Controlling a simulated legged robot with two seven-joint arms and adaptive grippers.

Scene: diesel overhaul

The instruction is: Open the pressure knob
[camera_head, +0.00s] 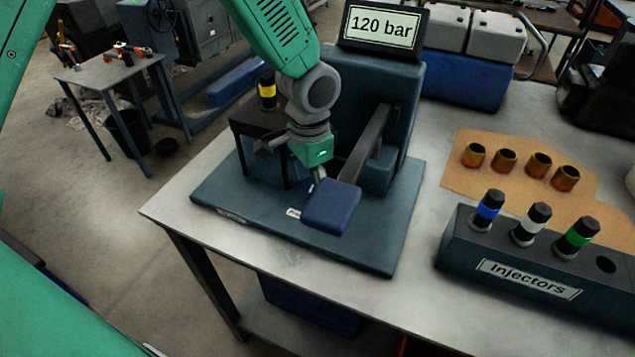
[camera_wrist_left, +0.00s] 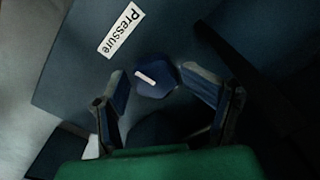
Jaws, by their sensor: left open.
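The pressure knob (camera_wrist_left: 155,77) is a small blue faceted knob with a white mark on top, in the upper middle of the left wrist view. A white "Pressure" label (camera_wrist_left: 121,31) lies beside it on the dark blue base plate. My left gripper (camera_wrist_left: 157,80) is open, with one finger on each side of the knob; I cannot tell if they touch it. In the head view my left gripper (camera_head: 316,175) points down over the base plate (camera_head: 375,250), beside a lever's blue pad (camera_head: 331,207). The knob is hidden there. My right gripper is not in view.
The tester's screen (camera_head: 381,27) reads "120 bar". A lever (camera_head: 368,142) slopes close to my gripper's right. A yellow-banded injector (camera_head: 267,92) stands in a black stand behind it. An injector rack (camera_head: 530,265) and copper-coloured sleeves (camera_head: 505,160) are at the right.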

